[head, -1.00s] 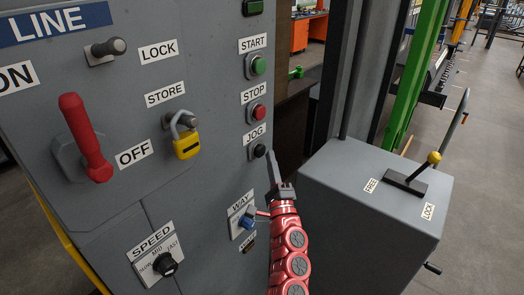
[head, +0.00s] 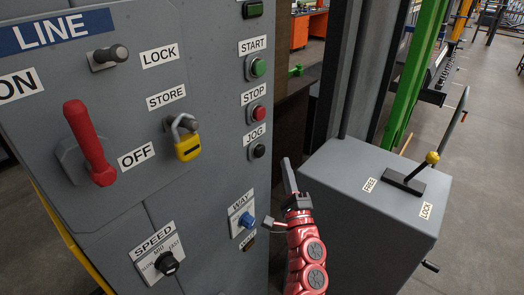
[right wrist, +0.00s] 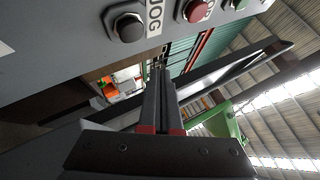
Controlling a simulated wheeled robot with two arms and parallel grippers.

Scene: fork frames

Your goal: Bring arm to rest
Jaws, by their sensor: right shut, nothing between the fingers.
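My right arm is red and comes up from the bottom of the head view. Its gripper (head: 288,172) is shut and empty, pointing up in front of the gap between the grey panel (head: 215,120) and the grey lever box (head: 345,200). The black JOG button (head: 258,151) is up and to the left of the fingertips, with a gap between. In the right wrist view the shut fingers (right wrist: 160,75) point away from the camera, and the JOG button (right wrist: 128,27) shows at the upper left. My left gripper is not in view.
The panel carries a red handle (head: 90,145), a yellow padlock (head: 188,147), a green START button (head: 258,67), a red STOP button (head: 258,114), a blue WAY knob (head: 246,220) and a black SPEED knob (head: 167,263). Open floor lies right.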

